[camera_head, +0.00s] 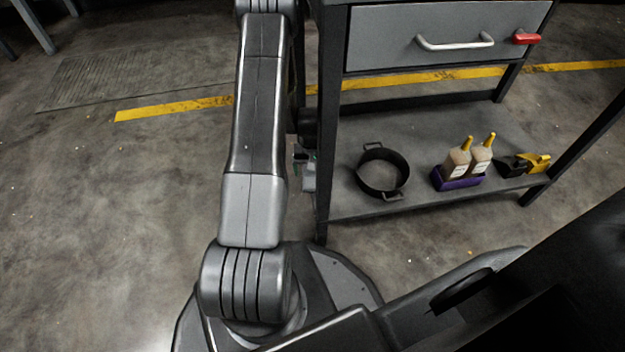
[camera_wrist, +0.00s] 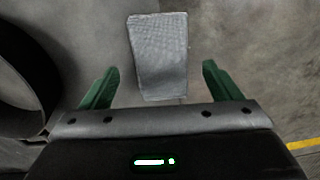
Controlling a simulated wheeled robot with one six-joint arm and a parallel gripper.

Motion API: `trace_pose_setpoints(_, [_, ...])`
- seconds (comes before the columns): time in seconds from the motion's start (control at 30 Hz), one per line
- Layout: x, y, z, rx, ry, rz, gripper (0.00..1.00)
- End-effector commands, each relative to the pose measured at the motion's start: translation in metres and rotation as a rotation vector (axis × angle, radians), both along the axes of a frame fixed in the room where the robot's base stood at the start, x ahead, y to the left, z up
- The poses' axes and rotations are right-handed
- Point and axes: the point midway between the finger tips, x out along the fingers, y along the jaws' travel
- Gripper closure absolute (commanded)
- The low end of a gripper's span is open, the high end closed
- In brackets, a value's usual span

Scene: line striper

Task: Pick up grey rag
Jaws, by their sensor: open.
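The grey rag (camera_wrist: 158,55) shows in the wrist view as a light grey, woven, roughly rectangular cloth. It lies ahead of my gripper (camera_wrist: 161,68), and its near part appears between the two green fingers. The fingers are apart, with a visible gap on each side of the rag. I cannot tell how far the fingers are above it. In the head view my gripper is mostly hidden behind my arm, beside the workbench's left leg. I cannot make out the rag for sure there.
A workbench with a grey drawer (camera_head: 447,35) stands at the right. Its lower shelf (camera_head: 420,150) holds a black round pan (camera_head: 383,172), two bottles (camera_head: 469,158) in a purple tray (camera_head: 458,182), and a black-and-yellow item (camera_head: 526,165). A yellow line (camera_head: 175,108) crosses the floor. Open floor lies left.

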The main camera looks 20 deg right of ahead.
Motion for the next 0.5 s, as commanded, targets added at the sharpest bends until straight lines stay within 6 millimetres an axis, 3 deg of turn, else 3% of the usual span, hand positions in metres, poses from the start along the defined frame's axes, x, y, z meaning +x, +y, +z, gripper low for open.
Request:
trace_pose_setpoints(0.03, [0.001, 0.000, -0.014, 0.001, 0.002, 0.000, 0.15])
trace_pose_setpoints(0.1, [0.000, 0.000, -0.023, 0.001, 0.002, 0.000, 0.15])
trace_pose_setpoints(0.37, [0.001, 0.000, -0.025, 0.000, 0.000, 0.000, 0.15])
trace_pose_setpoints(0.5, [0.001, 0.000, -0.025, 0.000, 0.000, 0.000, 0.39])
